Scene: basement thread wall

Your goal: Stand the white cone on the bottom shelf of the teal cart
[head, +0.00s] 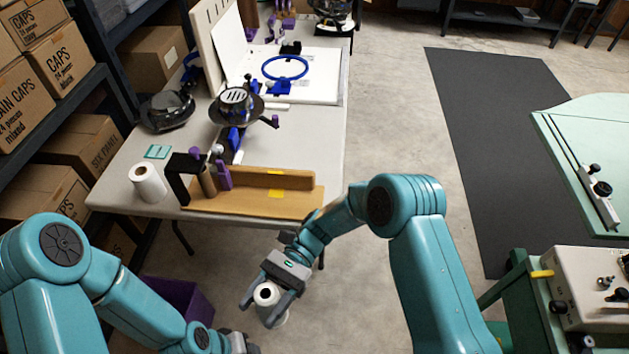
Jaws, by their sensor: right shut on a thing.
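My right gripper (258,312) is shut on the white cone (267,301), in the lower middle of the head view. The cone is upright or nearly so, with its dark top hole facing me, held off the table's front edge above the floor. Its lower part is partly hidden by the fingers. My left gripper (240,343) is at the bottom edge, left of the cone; its fingers are too cut off to read. I cannot make out the teal cart or its bottom shelf in this view.
A purple bin (185,302) stands on the floor. A green machine frame with a beige control box (590,280) is at right. Bare floor lies between.

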